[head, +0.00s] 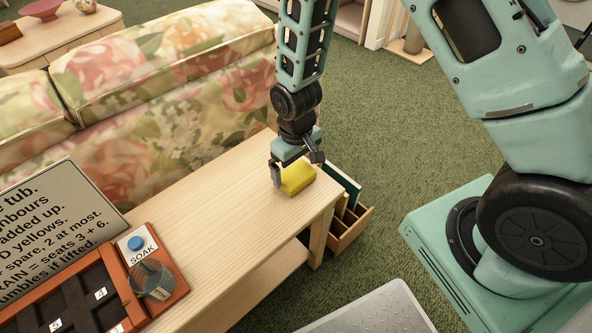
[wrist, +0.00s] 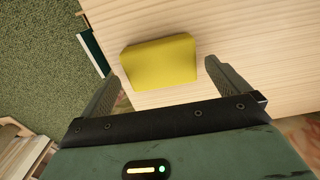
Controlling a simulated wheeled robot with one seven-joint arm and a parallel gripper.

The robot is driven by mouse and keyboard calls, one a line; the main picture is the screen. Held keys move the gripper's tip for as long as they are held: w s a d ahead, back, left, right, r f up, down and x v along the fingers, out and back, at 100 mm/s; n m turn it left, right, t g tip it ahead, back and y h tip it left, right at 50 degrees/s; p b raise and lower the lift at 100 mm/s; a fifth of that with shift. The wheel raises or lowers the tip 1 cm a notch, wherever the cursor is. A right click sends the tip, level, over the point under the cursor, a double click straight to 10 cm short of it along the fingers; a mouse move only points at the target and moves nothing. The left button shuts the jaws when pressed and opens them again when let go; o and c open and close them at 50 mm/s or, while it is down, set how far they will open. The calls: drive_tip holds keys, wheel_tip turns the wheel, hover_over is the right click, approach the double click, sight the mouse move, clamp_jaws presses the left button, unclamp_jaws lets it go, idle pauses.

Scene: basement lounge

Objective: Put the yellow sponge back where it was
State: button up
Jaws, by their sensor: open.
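The yellow sponge (head: 298,178) lies on the light wooden table (head: 225,205), near its right end. My gripper (head: 291,176) is at the sponge, pointing down, with its fingers apart. In the wrist view the sponge (wrist: 161,62) lies just beyond the open fingertips (wrist: 160,80), roughly centred between them. I cannot tell whether either finger touches it. The table (wrist: 270,70) shows around the sponge in the wrist view.
A wooden divided holder (head: 350,222) adjoins the right end. A floral sofa (head: 160,95) stands behind.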

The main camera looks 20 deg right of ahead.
sight(296, 173)
wheel_tip(296, 173, up, 9)
drive_tip(key=p, duration=0.1)
drive_tip(key=s+a+r+n, duration=0.2)
drive_tip(key=s+a+r, duration=0.1)
drive_tip(key=s+r, duration=0.5)
drive_tip(key=s+a+r+n, duration=0.2)
drive_tip(key=s+r, duration=0.6)
drive_tip(key=s, duration=0.4)
drive_tip(key=shift+a+y, duration=0.3)
drive_tip(key=shift+a, duration=0.3)
drive_tip(key=shift+r, duration=0.1)
wheel_tip(296, 173, up, 15)
drive_tip(key=p, duration=1.5)
